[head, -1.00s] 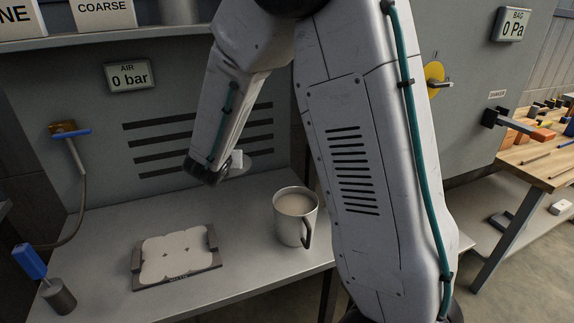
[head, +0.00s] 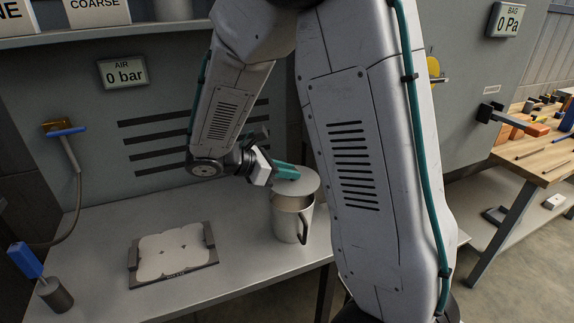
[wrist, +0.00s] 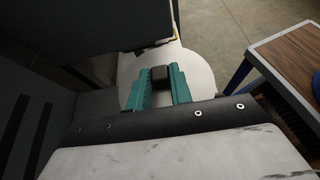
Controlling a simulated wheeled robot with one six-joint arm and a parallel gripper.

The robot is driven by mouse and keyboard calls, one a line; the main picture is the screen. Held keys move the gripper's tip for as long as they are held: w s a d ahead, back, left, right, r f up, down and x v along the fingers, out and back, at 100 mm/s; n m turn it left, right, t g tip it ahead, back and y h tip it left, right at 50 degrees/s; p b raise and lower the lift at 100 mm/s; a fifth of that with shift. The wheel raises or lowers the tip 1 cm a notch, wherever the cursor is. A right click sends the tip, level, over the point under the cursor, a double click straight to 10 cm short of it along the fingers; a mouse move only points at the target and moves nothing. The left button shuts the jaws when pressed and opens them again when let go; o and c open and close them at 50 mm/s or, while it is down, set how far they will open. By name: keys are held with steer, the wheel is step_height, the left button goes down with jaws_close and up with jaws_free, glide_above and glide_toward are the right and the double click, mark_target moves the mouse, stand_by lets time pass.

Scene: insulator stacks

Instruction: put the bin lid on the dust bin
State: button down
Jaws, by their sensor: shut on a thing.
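The dust bin (head: 284,224) is a grey metal mug-shaped vessel with a side handle, standing upright on the bench. The bin lid (head: 306,184) is a pale round disc over the bin's mouth in the head view. Part of the bin's inside shows below the lid's near edge, so the lid appears raised and not seated. My gripper (head: 288,172) has teal fingers shut on the lid's knob. The wrist view shows the dark knob (wrist: 159,73) between the fingers, with the disc (wrist: 198,72) around and beyond them. The bin is not clearly visible there.
A tray with a pale lobed plate (head: 172,254) lies left of the bin. A blue-handled brush (head: 42,278) stands at the bench's left corner. A hose tool (head: 64,132) hangs on the back panel. A wooden bench with tools (head: 540,145) is at right.

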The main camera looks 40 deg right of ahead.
mark_target(278, 183)
steer(key=shift+f, duration=2.2)
steer(key=c, duration=0.7)
jaws_free()
steer(key=shift+r, duration=3.5)
